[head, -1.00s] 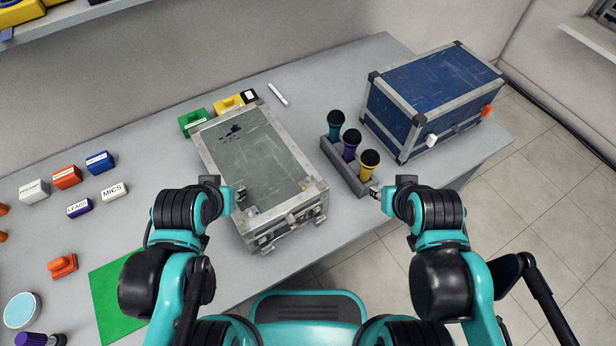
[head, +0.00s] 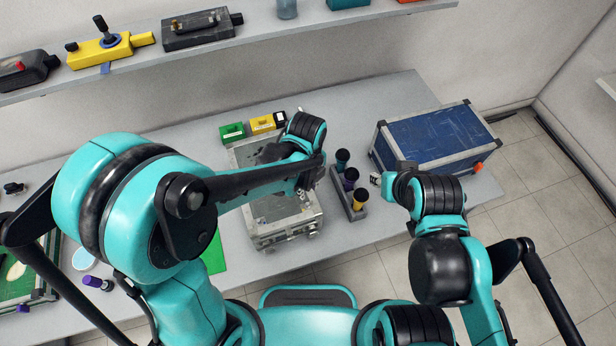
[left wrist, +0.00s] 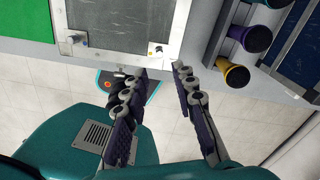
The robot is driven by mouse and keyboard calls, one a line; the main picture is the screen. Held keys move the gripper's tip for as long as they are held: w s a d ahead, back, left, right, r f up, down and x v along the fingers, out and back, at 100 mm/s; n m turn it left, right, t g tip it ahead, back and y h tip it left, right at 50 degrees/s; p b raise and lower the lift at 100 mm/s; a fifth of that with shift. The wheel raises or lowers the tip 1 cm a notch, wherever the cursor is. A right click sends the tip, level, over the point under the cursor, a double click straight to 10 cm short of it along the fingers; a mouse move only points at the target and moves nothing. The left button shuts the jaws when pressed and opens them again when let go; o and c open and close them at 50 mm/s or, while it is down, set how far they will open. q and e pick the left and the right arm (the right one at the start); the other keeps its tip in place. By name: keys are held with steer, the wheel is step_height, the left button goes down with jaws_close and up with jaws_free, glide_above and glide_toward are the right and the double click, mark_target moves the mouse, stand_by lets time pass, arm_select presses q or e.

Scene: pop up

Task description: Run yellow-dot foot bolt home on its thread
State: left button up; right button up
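The grey case (head: 262,208) stands on the bench, its scratched panel facing up. It also shows in the left wrist view (left wrist: 120,18). There a metal knob (left wrist: 76,39) sits near its front left corner and a small pale fitting (left wrist: 159,49) near its front right corner.
A dark rack (head: 350,207) holds teal, purple and yellow microphones close right of the grey case. A blue case (head: 440,138) stands behind right. Green (head: 233,132) and yellow (head: 262,123) blocks sit behind the grey case. A shelf (head: 260,45) runs above the bench.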

mark_target(308, 204)
arm_select(q)
steer(key=shift+s+f+b, duration=0.1)
steer(key=shift+f+b, duration=0.35)
steer(key=shift+f, duration=0.15)
step_height(308, 204, down, 9)
steer(key=b, duration=0.6)
steer(key=shift+r, duration=0.6)
jaws_close()
steer(key=shift+c, duration=0.2)
jaws_free()
